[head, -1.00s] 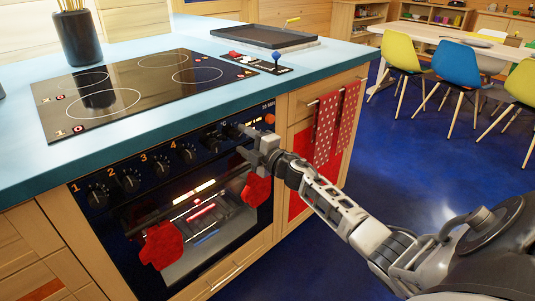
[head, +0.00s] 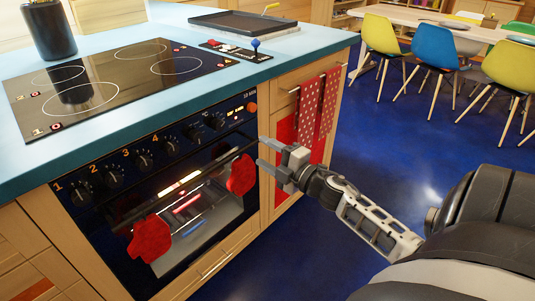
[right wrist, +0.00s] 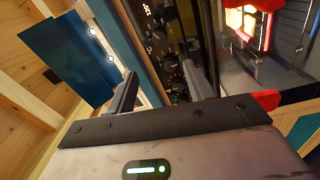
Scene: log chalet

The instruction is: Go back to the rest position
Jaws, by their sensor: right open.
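My right gripper (head: 262,154) is open and empty in front of the oven, near its right edge. In the right wrist view its two fingers (right wrist: 160,92) stand apart with nothing between them. The oven (head: 200,245) has a row of numbered black knobs (head: 144,159) and a lit window. More knobs show beyond the fingers in the right wrist view (right wrist: 160,35). My left gripper is not in view.
Red mitts (head: 241,174) hang at the oven front, and spotted red towels (head: 318,105) hang beside it. A blue counter (head: 125,132) bears a cooktop (head: 120,75) and a dark tray (head: 245,22). Blue floor (head: 385,130) is clear before the chairs (head: 434,47).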

